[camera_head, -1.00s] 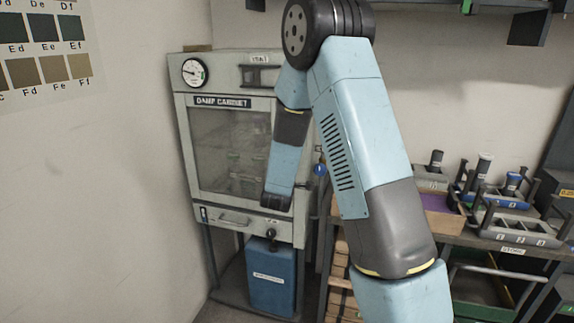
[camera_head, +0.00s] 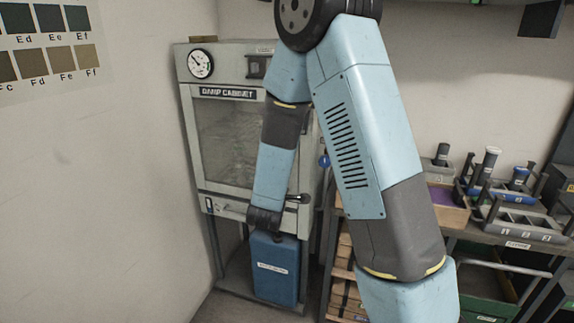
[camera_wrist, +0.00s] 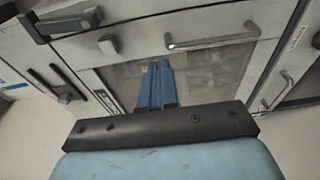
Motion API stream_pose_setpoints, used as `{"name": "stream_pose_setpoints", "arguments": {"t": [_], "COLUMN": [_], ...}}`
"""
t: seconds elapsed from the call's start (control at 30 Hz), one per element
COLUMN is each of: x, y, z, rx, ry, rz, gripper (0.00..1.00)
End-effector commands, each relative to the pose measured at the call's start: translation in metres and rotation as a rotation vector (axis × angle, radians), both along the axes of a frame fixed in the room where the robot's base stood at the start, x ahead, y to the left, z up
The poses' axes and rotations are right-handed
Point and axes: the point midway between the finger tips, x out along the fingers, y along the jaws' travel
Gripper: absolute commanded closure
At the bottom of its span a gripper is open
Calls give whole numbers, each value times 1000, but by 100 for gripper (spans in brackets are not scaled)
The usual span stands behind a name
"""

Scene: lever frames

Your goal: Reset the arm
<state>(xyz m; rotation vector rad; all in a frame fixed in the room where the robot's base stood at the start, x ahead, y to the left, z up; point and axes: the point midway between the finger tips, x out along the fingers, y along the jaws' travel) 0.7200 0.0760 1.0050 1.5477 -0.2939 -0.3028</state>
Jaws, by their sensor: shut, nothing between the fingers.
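My arm reaches from the upper middle of the head view, and its blue and dark forearm (camera_head: 274,175) hangs down in front of the damp cabinet (camera_head: 188,130). The dark wrist end is near the cabinet's lower front, above a blue box. My gripper (camera_wrist: 157,82) shows in the wrist view as two blue fingers closed together, with nothing between them. In the head view the fingers are not clearly seen.
The blue box (camera_head: 273,268) stands under the cabinet. A bench on the right holds a grey tray (camera_head: 520,228) and several dark-handled tools. A colour chart (camera_head: 45,45) hangs on the left wall. A bar handle (camera_wrist: 212,42) and a dark latch (camera_wrist: 65,22) stick out near my gripper.

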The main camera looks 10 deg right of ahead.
Motion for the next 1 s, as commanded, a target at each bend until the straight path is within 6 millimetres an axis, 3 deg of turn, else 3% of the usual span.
{"name": "stream_pose_setpoints", "arguments": {"t": [0.23, 0.37, 0.47, 0.67, 0.8, 1.0], "x": [-19, -25, -33, -69, -103, -158], "y": [13, 1, -24, -88, -125, -159], "z": [1, 10, 28, 68, 87, 105], "rx": [0, -7, -14, 9, 66, 206], "ry": [0, 3, 10, 74, 137, 242], "rz": [1, -50, -149, -424, -597, -795], "gripper": [100, 100, 100, 100, 100, 100]}}
